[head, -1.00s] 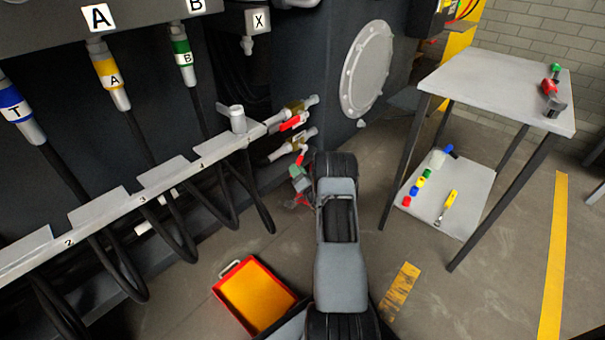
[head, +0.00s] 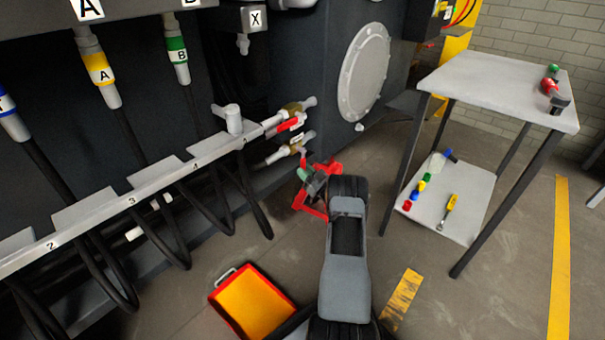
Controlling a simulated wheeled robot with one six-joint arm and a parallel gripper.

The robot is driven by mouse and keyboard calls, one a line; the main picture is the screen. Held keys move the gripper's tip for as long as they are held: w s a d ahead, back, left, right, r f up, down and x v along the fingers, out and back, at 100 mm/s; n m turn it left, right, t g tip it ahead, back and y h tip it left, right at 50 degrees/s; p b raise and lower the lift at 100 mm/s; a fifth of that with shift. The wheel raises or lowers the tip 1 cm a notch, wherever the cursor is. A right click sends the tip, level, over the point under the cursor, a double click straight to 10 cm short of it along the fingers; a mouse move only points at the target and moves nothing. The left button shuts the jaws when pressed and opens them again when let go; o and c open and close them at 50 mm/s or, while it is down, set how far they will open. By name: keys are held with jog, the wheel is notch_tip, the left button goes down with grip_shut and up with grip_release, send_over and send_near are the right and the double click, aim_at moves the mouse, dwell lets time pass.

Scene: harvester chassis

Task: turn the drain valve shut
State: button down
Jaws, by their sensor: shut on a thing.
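Two brass valves on short pipes stick out from the dark chassis wall in the head view. The upper valve (head: 292,108) has a red lever (head: 291,124) lying roughly along its pipe. The lower valve (head: 297,138) has a red lever (head: 303,153) that points down, at an angle to its pipe. My gripper (head: 307,172), with red and grey-green parts, is at the lower end of this lever and shut on it. The jaw tips are small and partly hidden by my wrist. Which valve is labelled as the drain cannot be read.
A hose rail (head: 130,203) with hanging black hoses runs along the left. An orange tray (head: 253,302) with a red rim lies on the floor below. A grey table (head: 495,85) with a lower shelf (head: 455,225) stands on the right. Floor is open between.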

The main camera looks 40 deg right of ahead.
jog(key=shift+d+r+n, duration=0.1)
jog(key=shift+d+n, duration=0.05)
jog(key=shift+n, duration=0.15)
jog(key=c, duration=0.9)
grip_release()
jog(key=shift+c, duration=0.2)
jog(key=p+v, duration=0.4)
jog(key=v, duration=0.9)
jog(key=shift+s+d+f, duration=0.15)
jog(key=shift+s+f, duration=0.1)
jog(key=shift+s, duration=0.05)
